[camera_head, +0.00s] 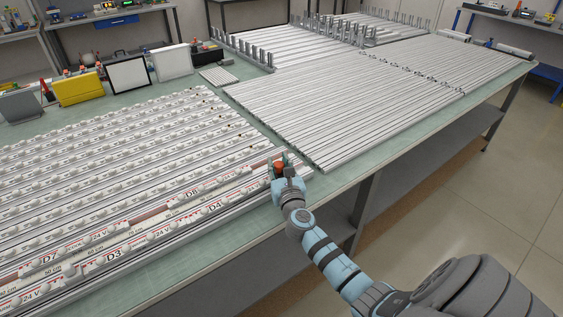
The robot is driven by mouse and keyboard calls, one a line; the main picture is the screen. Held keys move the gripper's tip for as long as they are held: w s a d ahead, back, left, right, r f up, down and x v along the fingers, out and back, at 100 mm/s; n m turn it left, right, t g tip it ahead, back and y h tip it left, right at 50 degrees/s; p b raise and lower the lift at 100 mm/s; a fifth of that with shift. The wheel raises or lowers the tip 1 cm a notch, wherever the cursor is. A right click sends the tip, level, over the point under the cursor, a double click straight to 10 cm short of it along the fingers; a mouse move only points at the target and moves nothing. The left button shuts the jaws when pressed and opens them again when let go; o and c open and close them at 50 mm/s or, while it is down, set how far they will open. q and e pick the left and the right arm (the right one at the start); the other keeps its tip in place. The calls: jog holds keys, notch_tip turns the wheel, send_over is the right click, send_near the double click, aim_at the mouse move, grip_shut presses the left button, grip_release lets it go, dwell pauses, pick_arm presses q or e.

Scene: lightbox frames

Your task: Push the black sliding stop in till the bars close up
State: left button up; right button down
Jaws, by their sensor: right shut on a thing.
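My right gripper (283,167) reaches over the table's near edge at the right end of the left-hand bars. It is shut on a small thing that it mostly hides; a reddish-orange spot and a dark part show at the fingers. I cannot make out the black sliding stop for sure. The left-hand bars (120,165) lie in parallel rows with white knobs, with labels such as D7 and D3 on the nearest ones. The right-hand bars (350,100) are plain, silvery and lie close side by side. My left gripper is not in view.
The green tabletop (256,135) shows as a narrow strip between the two groups of bars. Upright metal posts (247,52) stand at the back. A yellow case (78,88), a black-framed panel (128,74) and a white panel (172,62) stand at the back left.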

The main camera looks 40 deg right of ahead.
jog(key=c, duration=1.3)
grip_release()
jog(key=shift+s, duration=0.1)
jog(key=v, duration=1.2)
jog(key=shift+d, duration=0.1)
